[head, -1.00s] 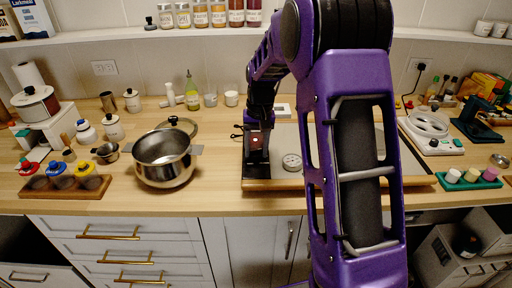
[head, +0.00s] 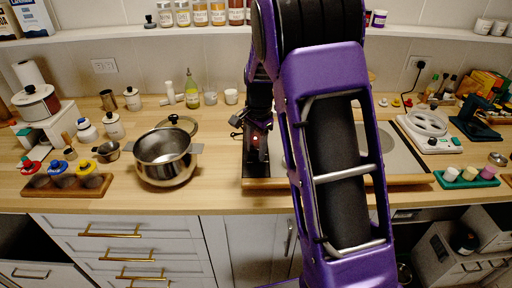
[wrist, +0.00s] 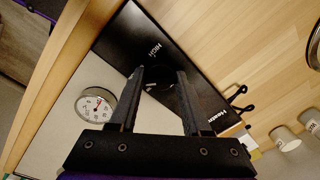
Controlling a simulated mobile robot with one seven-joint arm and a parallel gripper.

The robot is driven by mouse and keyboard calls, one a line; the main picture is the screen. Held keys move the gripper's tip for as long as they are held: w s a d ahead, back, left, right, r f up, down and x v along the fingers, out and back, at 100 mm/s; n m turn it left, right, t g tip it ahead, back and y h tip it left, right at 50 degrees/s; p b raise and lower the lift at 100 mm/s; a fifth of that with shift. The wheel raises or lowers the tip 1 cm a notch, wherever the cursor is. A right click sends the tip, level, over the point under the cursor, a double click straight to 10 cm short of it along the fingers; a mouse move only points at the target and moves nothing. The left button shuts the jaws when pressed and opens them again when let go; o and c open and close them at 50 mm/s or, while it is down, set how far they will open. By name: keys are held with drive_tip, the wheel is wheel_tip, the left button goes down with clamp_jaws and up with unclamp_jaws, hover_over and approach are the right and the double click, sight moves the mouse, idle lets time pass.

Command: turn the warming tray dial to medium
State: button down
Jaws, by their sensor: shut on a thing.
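The warming tray (head: 405,160) lies on the counter, with a pale top and a wooden front edge. Its black control panel (wrist: 205,103) is at the tray's left end in the head view and reads "HIGH" and "Heater" in the wrist view. My gripper (wrist: 160,80) is down over this panel, with its two fingers on either side of the dark dial (wrist: 158,86), shut on it. The dial is mostly hidden between the fingers, and its pointer cannot be read. In the head view my gripper (head: 257,155) stands upright at the panel.
A round gauge (wrist: 95,105) lies on the tray beside the panel. A steel pot (head: 165,160) stands left of the tray, its lid (head: 178,124) behind it. A black cable (wrist: 238,98) leaves the panel edge. Cups (wrist: 285,138) stand behind. Counter between pot and tray is clear.

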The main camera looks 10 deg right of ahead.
drive_tip(key=shift+d+m, duration=0.1)
drive_tip(key=shift+m, duration=0.9)
drive_tip(key=shift+c, duration=1.9)
unclamp_jaws()
wheel_tip(320, 180, up, 17)
drive_tip(key=s, duration=0.1)
drive_tip(key=shift+r, duration=0.2)
drive_tip(key=shift+d, duration=0.1)
